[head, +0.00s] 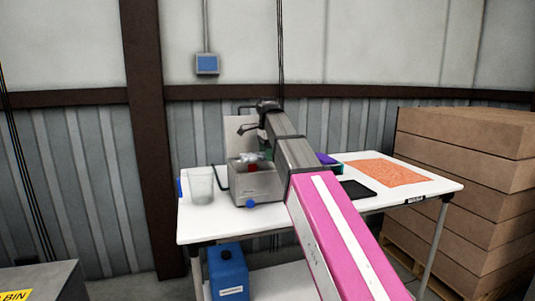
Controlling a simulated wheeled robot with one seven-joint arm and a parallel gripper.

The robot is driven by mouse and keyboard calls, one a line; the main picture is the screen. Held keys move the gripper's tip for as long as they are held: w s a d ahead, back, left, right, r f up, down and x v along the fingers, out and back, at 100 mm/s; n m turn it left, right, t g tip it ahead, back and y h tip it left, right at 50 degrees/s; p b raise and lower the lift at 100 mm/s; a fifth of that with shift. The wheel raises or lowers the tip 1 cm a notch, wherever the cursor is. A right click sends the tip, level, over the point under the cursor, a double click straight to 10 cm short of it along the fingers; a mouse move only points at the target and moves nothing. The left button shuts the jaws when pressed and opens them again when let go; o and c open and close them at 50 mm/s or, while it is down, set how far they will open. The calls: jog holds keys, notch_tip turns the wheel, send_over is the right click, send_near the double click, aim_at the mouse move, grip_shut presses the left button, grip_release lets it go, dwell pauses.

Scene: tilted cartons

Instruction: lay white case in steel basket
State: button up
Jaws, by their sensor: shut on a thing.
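The steel basket (262,188) is a grey box on the white table, left of my arm. It has red and whitish things inside. My gripper (247,119) is above and behind the basket, small and partly hidden by my wrist. It is shut on a pale, flat, upright thing (236,138), which looks like the white case. The thing's lower part is hidden behind the basket, so I cannot tell whether it touches it.
A clear container (201,186) stands left of the basket on the white table (208,225). A black flat item (356,189), a purple item (327,159) and an orange mat (388,173) lie to the right. Stacked cartons (466,165) stand beyond the table's right end.

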jog(key=shift+f, duration=4.75)
jog(key=shift+f, duration=0.2)
jog(key=o, duration=0.8)
jog(key=shift+o, duration=0.2)
notch_tip(320, 180, up, 10)
jog(key=shift+f, duration=0.1)
jog(key=shift+r, duration=0.5)
jog(key=shift+s, duration=0.1)
